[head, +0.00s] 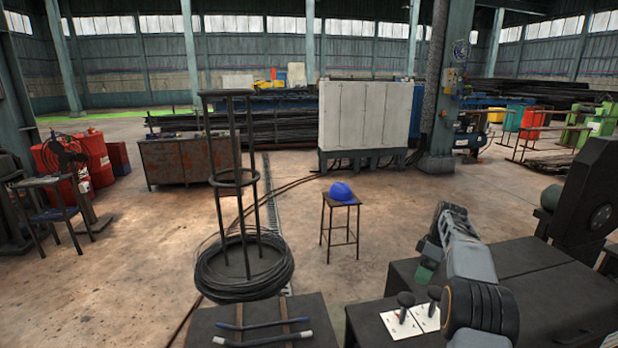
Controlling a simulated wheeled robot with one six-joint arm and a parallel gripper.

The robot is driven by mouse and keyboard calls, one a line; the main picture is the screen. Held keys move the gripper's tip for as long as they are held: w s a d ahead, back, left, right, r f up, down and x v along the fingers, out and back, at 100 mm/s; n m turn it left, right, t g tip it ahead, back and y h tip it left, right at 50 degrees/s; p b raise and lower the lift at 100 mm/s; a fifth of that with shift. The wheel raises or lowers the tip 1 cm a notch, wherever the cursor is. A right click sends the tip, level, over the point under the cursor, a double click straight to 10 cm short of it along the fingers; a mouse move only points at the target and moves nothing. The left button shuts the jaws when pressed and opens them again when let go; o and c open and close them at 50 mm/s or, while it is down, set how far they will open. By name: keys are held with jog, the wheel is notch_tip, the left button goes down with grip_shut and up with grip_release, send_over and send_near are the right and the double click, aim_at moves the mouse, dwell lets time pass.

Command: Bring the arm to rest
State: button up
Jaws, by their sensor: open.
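My arm rises from the lower right of the head view and bends over a dark machine cabinet (545,290). My gripper (426,268) is at its far end, small and partly hidden behind my own wrist. It is open, and I see nothing held in it. It appears over the cabinet's left part, behind two black joysticks on white plates (401,322). I cannot tell its exact height above the cabinet top.
A wire coil (243,272) sits around a dark upright frame at centre left. Two bars with pale ends (262,340) lie before it. A blue helmet (341,193) rests on a stool (340,228). A large dark machine (585,200) stands at right. Open floor lies left of the stool.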

jog(key=s+a+m, duration=0.1)
jog(key=m, duration=0.1)
jog(key=s+a+r+m, duration=0.1)
jog(key=s+m, duration=0.1)
jog(key=s+a+m+h, duration=0.1)
jog(key=a+m, duration=0.1)
jog(key=shift+s+r+t, duration=0.25)
jog(key=shift+s+t, duration=0.1)
jog(key=shift+t, duration=0.05)
jog(key=s+a+r+m+t, duration=0.1)
jog(key=s+a, duration=0.3)
jog(key=s, duration=0.4)
jog(key=s+a+r+m+t+h, duration=0.1)
jog(key=s+a+m+t, duration=0.1)
jog(key=s+a, duration=0.3)
jog(key=s+a+r+m+t+h+b, duration=0.1)
jog(key=s+a, duration=0.3)
jog(key=s, duration=0.9)
jog(key=shift+a+r+m+t, duration=0.35)
jog(key=shift+m+t, duration=0.15)
jog(key=shift+m, duration=0.1)
